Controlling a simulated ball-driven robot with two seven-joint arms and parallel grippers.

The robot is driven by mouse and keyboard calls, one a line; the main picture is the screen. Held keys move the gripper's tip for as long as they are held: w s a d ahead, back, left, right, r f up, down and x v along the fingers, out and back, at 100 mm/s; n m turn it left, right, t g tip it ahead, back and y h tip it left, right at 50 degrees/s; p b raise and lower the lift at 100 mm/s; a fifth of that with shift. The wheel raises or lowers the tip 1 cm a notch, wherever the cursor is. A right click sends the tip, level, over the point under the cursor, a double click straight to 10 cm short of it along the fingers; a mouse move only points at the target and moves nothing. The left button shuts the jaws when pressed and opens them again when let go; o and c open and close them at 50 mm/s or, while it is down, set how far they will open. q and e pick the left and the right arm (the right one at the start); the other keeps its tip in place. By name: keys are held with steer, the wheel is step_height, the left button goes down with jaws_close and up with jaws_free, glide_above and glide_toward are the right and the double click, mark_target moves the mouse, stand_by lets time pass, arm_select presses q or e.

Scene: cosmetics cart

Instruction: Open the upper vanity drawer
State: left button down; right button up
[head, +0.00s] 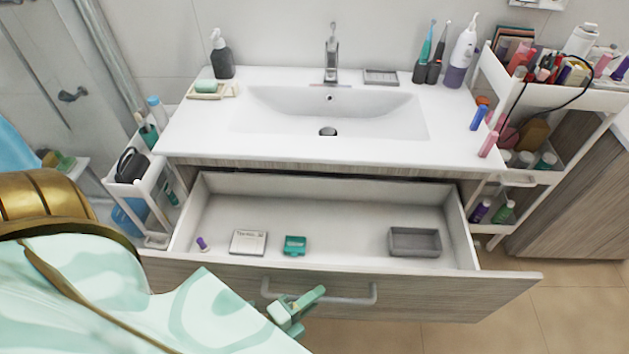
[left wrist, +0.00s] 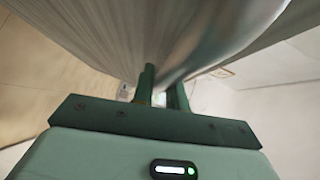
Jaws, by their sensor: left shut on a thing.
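The upper vanity drawer (head: 430,290) stands pulled well out from under the white sink top, so its inside shows. Its grey bar handle (head: 350,300) runs along the wood-look front. My left gripper (head: 303,304) is shut on the left part of this handle, and my green arm partly covers the drawer's front left. In the left wrist view the two dark green fingers (left wrist: 163,95) reach up to a blurred grey curved bar close to the camera. My right gripper is not in view.
The drawer holds a small purple-capped item (head: 202,243), a white box (head: 248,242), a teal box (head: 295,245) and a grey tray (head: 414,242). A white cart (head: 555,97) stands at the right, a narrow rack (head: 135,187) at the left. Floor is bare at front right.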

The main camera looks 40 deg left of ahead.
arm_select(q)
steer(key=shift+s+d, duration=0.45)
steer(key=shift+s, duration=0.35)
steer(key=shift+s+d, duration=0.45)
steer(key=shift+s, duration=0.3)
steer(key=c, duration=1.4)
jaws_free()
steer(key=v, duration=1.6)
steer(key=shift+s, duration=0.15)
